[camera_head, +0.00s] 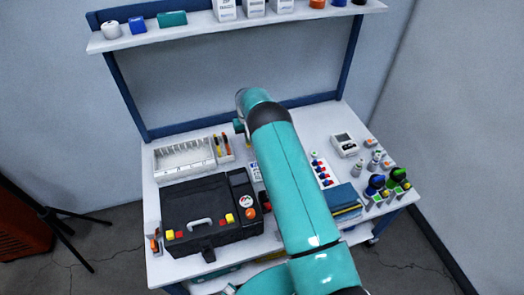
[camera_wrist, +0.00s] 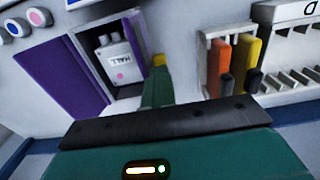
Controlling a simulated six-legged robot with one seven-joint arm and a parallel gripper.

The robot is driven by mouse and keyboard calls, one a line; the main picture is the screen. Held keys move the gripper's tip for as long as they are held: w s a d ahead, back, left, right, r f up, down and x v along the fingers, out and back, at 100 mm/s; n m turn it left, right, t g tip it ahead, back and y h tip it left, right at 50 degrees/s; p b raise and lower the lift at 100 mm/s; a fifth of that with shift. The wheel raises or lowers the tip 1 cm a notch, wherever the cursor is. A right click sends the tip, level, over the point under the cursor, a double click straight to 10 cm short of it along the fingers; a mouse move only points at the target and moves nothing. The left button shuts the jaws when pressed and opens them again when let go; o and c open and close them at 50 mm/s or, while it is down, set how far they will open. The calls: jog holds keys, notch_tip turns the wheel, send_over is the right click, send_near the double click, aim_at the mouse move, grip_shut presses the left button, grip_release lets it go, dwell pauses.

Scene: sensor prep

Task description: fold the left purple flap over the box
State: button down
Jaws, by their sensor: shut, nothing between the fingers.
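In the wrist view an open box (camera_wrist: 96,62) holds a white bottle-like part (camera_wrist: 118,62) marked "HALL", its lettering upside down. A wide purple flap (camera_wrist: 62,78) lies spread out on the picture's left. A narrow purple flap (camera_wrist: 136,36) stands up along the picture's right side; the views are turned against each other, so this appears to be the left flap. My gripper (camera_wrist: 158,62) is shut and empty, its yellow tip just outside this flap; I cannot tell whether they touch. In the head view my arm hides the gripper and most or all of the box.
A holder (camera_wrist: 214,60) with orange and yellow tools stands close to the gripper, beside a white slotted rack (camera_wrist: 290,45). In the head view a black case (camera_head: 190,218) fills the table's front left. A meter (camera_head: 344,144) and several bottles stand at right. A shelf (camera_head: 190,30) hangs above.

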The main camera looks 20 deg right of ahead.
jog(key=shift+f, duration=0.1)
jog(key=shift+a, duration=0.35)
notch_tip(320, 180, up, 7)
dwell(0.7)
jog(key=shift+s, duration=0.1)
dwell(0.4)
